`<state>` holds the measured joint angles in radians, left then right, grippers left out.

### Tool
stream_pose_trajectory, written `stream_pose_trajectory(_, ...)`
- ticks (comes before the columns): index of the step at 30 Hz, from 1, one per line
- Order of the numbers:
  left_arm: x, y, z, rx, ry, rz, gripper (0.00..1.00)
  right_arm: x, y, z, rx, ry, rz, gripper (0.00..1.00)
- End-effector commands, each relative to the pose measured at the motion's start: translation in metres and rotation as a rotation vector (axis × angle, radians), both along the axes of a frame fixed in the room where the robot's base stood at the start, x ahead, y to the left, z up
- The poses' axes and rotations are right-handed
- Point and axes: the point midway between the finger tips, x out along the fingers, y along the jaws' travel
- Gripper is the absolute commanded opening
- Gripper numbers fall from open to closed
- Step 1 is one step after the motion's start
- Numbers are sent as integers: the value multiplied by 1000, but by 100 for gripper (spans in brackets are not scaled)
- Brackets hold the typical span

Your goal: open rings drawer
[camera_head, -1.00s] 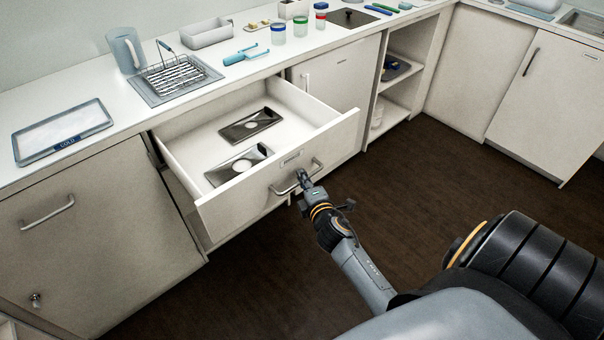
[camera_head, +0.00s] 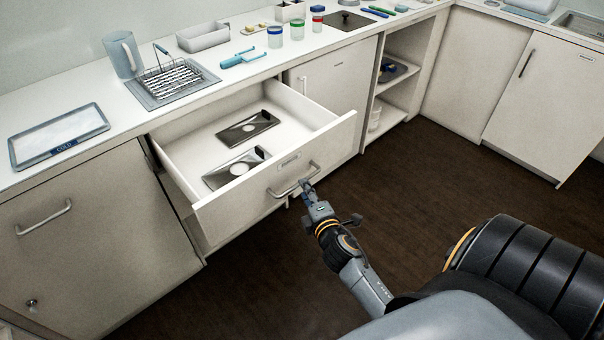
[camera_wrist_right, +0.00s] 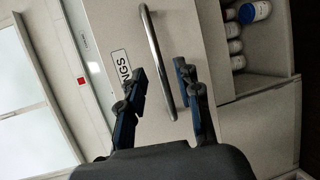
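The rings drawer (camera_head: 235,208) stands pulled well out from under the counter. Two dark flat plates with pale discs, one nearer (camera_head: 222,180) and one farther (camera_head: 247,126), lie inside it. Its bar handle (camera_head: 294,184) is on the front, below a small label. In the right wrist view the label (camera_wrist_right: 122,67) partly reads "NGS", next to the handle (camera_wrist_right: 158,62). My left gripper is out of view.
On the counter are a tray marked "COLD" (camera_head: 58,135), a wire rack (camera_head: 172,78), a jug (camera_head: 123,54) and several lidded jars. A closed cabinet (camera_head: 80,235) is left of the drawer, open shelves (camera_head: 392,92) to the right. The dark floor (camera_head: 440,190) is clear.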

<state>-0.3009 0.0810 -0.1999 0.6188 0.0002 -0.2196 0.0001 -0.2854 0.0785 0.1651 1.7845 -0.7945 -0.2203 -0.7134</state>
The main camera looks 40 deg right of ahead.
Motion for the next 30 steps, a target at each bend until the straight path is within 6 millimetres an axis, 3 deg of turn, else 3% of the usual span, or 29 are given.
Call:
stream_pose_trajectory(6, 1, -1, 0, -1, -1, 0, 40, -44, 14, 8, 0, 1, 0, 34)
stream_pose_trajectory(12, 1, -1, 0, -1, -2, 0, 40, -64, 21, 13, 0, 0, 0, 34)
stream_pose_trajectory(30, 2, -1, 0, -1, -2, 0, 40, -67, 23, 14, -1, -1, 0, 34)
